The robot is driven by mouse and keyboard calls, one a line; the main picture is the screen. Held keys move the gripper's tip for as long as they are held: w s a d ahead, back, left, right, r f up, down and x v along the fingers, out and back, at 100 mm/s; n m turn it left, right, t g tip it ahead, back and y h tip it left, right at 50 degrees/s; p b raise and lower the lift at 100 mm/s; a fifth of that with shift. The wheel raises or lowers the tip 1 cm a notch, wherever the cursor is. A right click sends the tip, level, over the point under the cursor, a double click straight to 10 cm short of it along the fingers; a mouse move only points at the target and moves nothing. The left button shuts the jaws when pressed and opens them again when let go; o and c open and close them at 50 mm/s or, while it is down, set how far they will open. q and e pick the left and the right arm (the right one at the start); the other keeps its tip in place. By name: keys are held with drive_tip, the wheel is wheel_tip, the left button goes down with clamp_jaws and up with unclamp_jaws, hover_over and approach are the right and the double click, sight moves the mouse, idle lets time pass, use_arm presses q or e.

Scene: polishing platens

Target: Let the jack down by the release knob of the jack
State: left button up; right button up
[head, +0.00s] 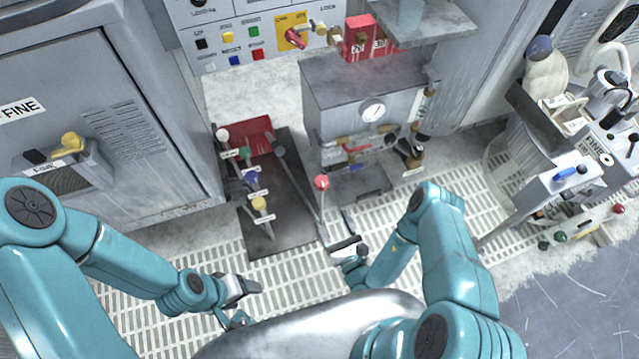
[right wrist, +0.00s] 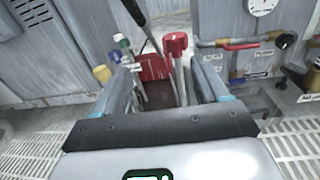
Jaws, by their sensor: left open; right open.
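A red block (head: 250,136), which looks like the jack, sits at the far end of a dark plate (head: 275,205) on the grating. Levers with white (head: 222,135), green (head: 244,153), blue (head: 251,179) and yellow (head: 259,203) knobs stand along its left side. A red-knobbed lever (head: 321,183) rises at its right. I cannot tell which is the release knob. My right gripper (head: 343,251) is open and empty, nearer than the red knob. In the right wrist view the red knob (right wrist: 176,42) and red block (right wrist: 155,68) show beyond the fingers. My left gripper (head: 248,304) is open and empty.
A grey cabinet marked FINE (head: 110,110) stands at the left. A cart with tools (head: 580,165) is at the right. Bare grating (head: 180,245) lies left of the plate.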

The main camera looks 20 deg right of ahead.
drive_tip(key=d+f+h, duration=0.1)
drive_tip(key=h, duration=0.1)
drive_tip(key=b, duration=0.5)
approach(319, 176)
drive_tip(key=shift+m, duration=0.3)
drive_tip(key=w, duration=0.3)
drive_tip(key=w+b, duration=0.1)
drive_tip(key=w, duration=0.2)
drive_tip(key=w+b, duration=0.1)
drive_tip(key=w, duration=0.3)
drive_tip(key=shift+f, duration=0.4)
drive_tip(key=c, duration=1)
